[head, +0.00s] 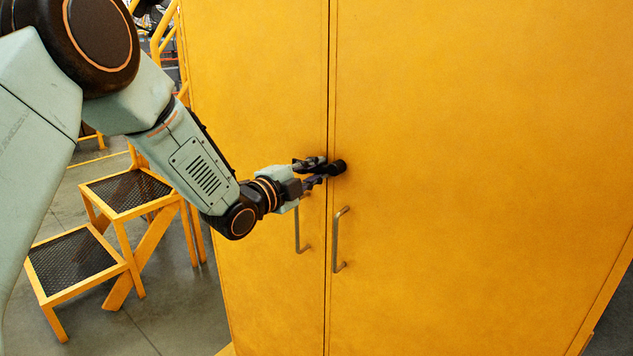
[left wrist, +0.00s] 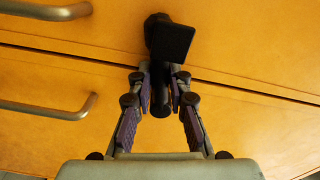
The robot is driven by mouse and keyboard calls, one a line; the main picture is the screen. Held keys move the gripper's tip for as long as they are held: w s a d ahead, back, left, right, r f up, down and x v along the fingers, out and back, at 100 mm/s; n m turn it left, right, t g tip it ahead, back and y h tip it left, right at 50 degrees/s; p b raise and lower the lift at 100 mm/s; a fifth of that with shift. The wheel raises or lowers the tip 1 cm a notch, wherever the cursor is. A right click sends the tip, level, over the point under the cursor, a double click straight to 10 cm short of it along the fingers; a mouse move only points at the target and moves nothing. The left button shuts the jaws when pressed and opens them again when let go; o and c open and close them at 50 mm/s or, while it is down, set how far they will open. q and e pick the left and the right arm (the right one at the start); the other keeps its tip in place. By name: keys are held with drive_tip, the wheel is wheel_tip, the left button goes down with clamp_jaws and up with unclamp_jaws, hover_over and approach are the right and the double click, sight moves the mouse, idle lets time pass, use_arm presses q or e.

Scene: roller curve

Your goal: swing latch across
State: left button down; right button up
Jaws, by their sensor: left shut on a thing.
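The latch (head: 338,167) is a small black piece on the yellow cabinet (head: 450,120), at the seam between its two doors, above the handles. In the left wrist view the latch (left wrist: 172,42) shows a dark block and a rounded pivot on the door, with a black stem reaching down between the fingers. My left gripper (head: 318,170) is shut on the latch; in the left wrist view its two fingers (left wrist: 160,100) close around the stem from both sides. The fingers partly hide the latch in the head view. My right gripper is not in view.
Two metal bar handles, the left one (head: 299,228) and the right one (head: 340,240), stand out from the doors below the latch. Yellow steps (head: 75,265) with black treads stand left of the cabinet. The grey floor (head: 165,315) shows between them.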

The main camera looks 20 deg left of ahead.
use_arm(q)
drive_tip(key=shift+r+m+b, duration=0.25)
drive_tip(key=shift+m+b, duration=0.05)
drive_tip(key=shift+m, duration=0.35)
drive_tip(key=shift+r+m+b, duration=0.25)
drive_tip(key=shift+m, duration=0.4)
drive_tip(key=c, duration=1.2)
unclamp_jaws()
drive_tip(key=shift+s+r, duration=0.1)
drive_tip(key=shift+a, duration=0.1)
